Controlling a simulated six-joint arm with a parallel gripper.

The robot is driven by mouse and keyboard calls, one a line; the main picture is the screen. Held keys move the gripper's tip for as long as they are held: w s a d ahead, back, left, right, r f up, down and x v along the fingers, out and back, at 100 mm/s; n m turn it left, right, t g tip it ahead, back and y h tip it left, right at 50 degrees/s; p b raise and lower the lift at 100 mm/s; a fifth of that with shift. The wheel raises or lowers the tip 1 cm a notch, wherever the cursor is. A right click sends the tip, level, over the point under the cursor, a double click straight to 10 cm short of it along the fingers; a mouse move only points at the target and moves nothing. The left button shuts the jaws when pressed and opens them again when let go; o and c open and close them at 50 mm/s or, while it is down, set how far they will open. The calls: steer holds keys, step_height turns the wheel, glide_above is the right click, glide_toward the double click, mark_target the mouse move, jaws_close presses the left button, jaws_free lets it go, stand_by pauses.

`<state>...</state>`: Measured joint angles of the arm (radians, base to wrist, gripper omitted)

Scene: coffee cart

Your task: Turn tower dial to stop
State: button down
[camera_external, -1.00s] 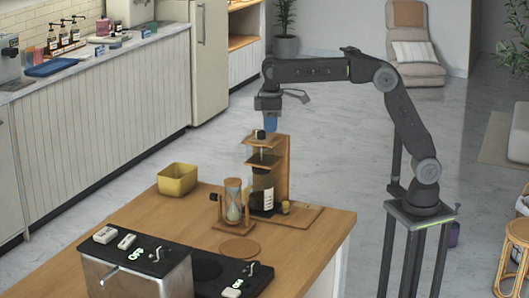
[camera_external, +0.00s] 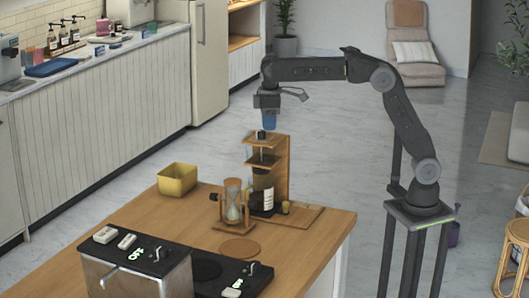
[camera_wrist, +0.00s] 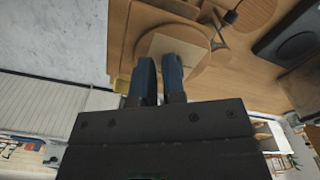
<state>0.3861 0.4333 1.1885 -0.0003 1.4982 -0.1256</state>
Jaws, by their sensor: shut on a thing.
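The wooden tower (camera_external: 283,160) stands on the counter, with a dark bottle (camera_external: 262,188) in its lower part. The dial (camera_external: 261,134) is a small dark knob at the tower's top. My gripper (camera_external: 269,127) points down at the dial, with its blue fingers at the tower's top. In the wrist view my gripper (camera_wrist: 160,80) shows its two blue fingers close together with a narrow gap. I take it to be shut on the dial, which the fingers and gripper body hide in the wrist view.
A yellow bowl (camera_external: 177,179) sits further left. The space above the counter is free.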

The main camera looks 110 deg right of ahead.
steer(key=shift+s+d+f, duration=0.2)
steer(key=shift+s+f, duration=0.25)
steer(key=shift+f, duration=0.25)
steer(key=shift+r, duration=0.2)
steer(key=shift+a+r, duration=0.1)
steer(key=shift+r, duration=2.9)
